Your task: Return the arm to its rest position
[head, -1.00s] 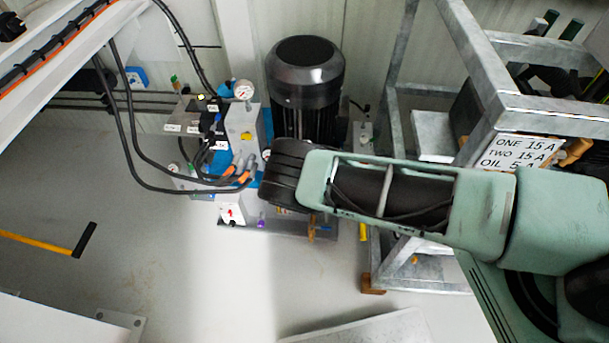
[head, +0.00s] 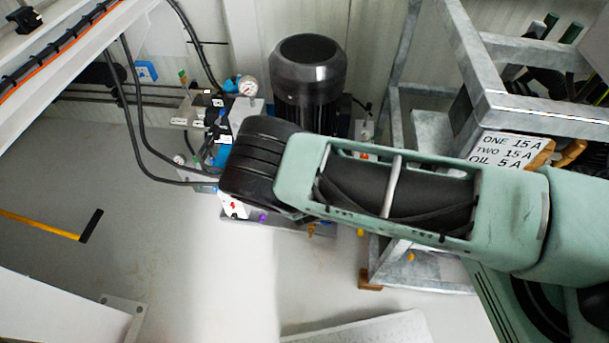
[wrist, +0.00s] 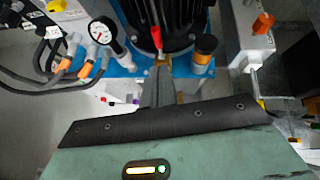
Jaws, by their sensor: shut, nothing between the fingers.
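My arm's green and black links reach in from the right in the head view, in front of the pump unit's black motor (head: 308,85). My gripper is hidden behind the black joint there. In the wrist view my gripper (wrist: 158,72) shows as narrow grey fingers, shut with nothing visible between them. It points at the blue base of the pump unit (wrist: 120,68), below the finned black motor (wrist: 165,22). A red piece shows just beyond the fingertips; I cannot tell whether they touch it.
A pressure gauge (wrist: 102,31) and hoses with orange fittings (wrist: 86,70) lie left of the fingers. A grey steel frame (head: 540,110) with a label plate (head: 508,150) stands at right. A yellow-shafted tool (head: 50,226) is at left.

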